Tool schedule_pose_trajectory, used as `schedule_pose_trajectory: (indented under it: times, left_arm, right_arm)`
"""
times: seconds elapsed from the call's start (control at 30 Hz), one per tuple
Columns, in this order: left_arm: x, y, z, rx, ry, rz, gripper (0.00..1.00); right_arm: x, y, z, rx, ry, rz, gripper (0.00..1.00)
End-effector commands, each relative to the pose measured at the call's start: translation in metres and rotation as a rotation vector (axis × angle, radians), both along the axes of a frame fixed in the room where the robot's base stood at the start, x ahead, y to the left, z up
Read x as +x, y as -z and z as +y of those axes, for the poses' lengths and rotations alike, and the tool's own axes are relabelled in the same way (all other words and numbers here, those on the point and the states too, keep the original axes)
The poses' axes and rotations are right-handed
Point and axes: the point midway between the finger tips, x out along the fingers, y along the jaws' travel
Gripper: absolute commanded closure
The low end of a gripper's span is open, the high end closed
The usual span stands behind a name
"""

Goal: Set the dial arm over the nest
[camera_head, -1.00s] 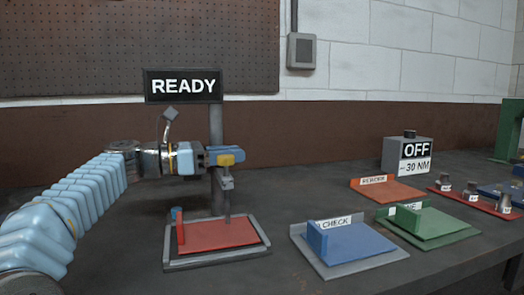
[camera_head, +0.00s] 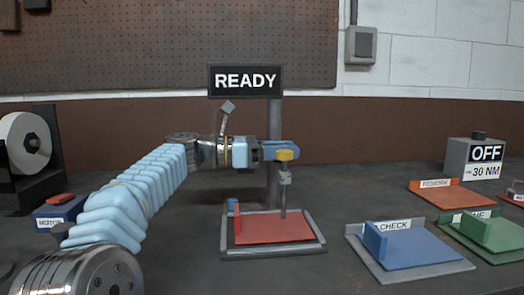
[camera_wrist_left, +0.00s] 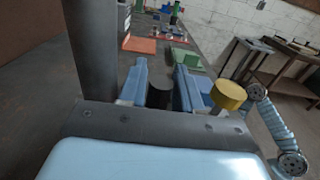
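The nest is a red plate (camera_head: 270,230) in a grey frame (camera_head: 275,252) on the bench. The dial arm (camera_head: 285,178) hangs beside a grey post (camera_head: 275,120); its thin stem points down over the back part of the nest. A yellow part (camera_head: 284,156) tops it and shows right of the fingers in the left wrist view (camera_wrist_left: 230,93). My left gripper (camera_head: 282,148) is at the arm's upper end. In the wrist view its blue fingers stand on both sides of a black knob (camera_wrist_left: 158,95), with almost no gap.
A READY sign (camera_head: 246,81) is up on the post. Right of the nest lie a blue CHECK tray (camera_head: 400,248), a green tray (camera_head: 490,232) and an orange tray (camera_head: 447,194). A grey OFF box (camera_head: 475,158) stands behind. A black stand with a white reel (camera_head: 25,143) is at left.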

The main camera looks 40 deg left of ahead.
Motion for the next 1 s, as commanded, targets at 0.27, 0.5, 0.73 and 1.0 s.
schedule_pose_trajectory:
  times: [0.27,0.5,0.73,1.0]
  left_arm:
    - [-0.044,-0.001,0.043,0.001,-0.006,-0.001,0.67]
    - [-0.081,-0.001,0.078,0.001,-0.004,0.001,0.67]
    - [-0.094,0.0,0.09,0.001,-0.002,0.001,0.67]
    - [-0.095,0.0,0.09,0.0,-0.001,0.0,0.67]
  right_arm:
    - [0.0,-0.001,0.0,0.0,0.0,0.0,0.45]
    - [0.0,-0.005,0.0,0.0,0.0,0.0,0.45]
    - [0.0,-0.006,0.0,0.001,-0.001,-0.001,0.45]
    - [0.0,-0.006,0.0,0.001,-0.001,0.0,0.45]
